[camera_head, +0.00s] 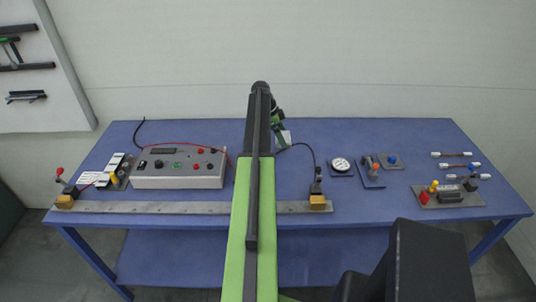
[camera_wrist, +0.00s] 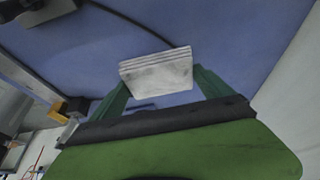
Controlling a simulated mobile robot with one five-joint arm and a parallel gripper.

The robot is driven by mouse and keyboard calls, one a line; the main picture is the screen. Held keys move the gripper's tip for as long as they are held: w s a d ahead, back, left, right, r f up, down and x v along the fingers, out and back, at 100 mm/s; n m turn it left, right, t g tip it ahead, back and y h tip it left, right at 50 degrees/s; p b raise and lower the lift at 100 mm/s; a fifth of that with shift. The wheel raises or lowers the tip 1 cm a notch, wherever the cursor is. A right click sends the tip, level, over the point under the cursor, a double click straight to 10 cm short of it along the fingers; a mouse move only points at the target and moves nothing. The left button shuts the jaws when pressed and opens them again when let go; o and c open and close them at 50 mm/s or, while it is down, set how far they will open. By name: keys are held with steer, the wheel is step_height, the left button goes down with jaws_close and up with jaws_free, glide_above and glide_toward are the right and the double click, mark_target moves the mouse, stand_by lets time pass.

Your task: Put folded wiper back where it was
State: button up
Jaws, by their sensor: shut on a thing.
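The folded wiper (camera_wrist: 157,74) is a pale, layered pad. It sits between the two green fingers of my gripper (camera_wrist: 155,84) in the wrist view, and the gripper is shut on it. In the head view my gripper (camera_head: 279,124) is beyond the far end of my arm, over the back middle of the blue table. A pale bit of the wiper (camera_head: 284,138) shows there. My arm hides part of the table. I cannot tell whether the wiper touches the table.
A grey control box (camera_head: 180,169) stands left of my arm. A long metal rail (camera_head: 150,207) runs along the front edge. A dial gauge (camera_head: 341,164), small fixtures (camera_head: 370,172) and a plate with coloured knobs (camera_head: 450,196) are on the right.

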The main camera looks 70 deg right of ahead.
steer(key=w+f, duration=0.1)
steer(key=w, duration=0.1)
steer(key=w+f+b, duration=0.2)
steer(key=w, duration=0.1)
steer(key=shift+w+f, duration=0.35)
steer(key=shift+w+a, duration=0.1)
steer(key=shift+w, duration=0.15)
step_height(320, 180, down, 4)
steer(key=b, duration=0.4)
steer(key=shift+f+b, duration=0.15)
steer(key=shift+b, duration=0.2)
steer(key=shift+r, duration=0.2)
steer(key=shift+f, duration=0.15)
steer(key=o, duration=1.1)
steer(key=shift+c, duration=0.2)
